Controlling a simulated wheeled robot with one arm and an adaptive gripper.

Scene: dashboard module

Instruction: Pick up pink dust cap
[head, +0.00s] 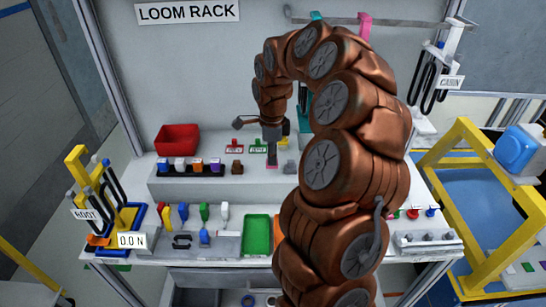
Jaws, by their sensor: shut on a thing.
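My gripper (271,153) hangs down at the end of my bronze segmented arm, above the raised back shelf of the bench. It is shut on a small pink piece, which looks like the pink dust cap (271,166). Only a little pink shows beneath the dark fingers. The cap is at or just above the shelf edge; I cannot tell whether it touches the shelf.
A red bin (178,139) and a row of coloured connectors (189,165) stand left of my gripper. Red and green labelled pieces (258,147) and a brown block (237,167) are close beside it. A green tray (257,234) lies in front.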

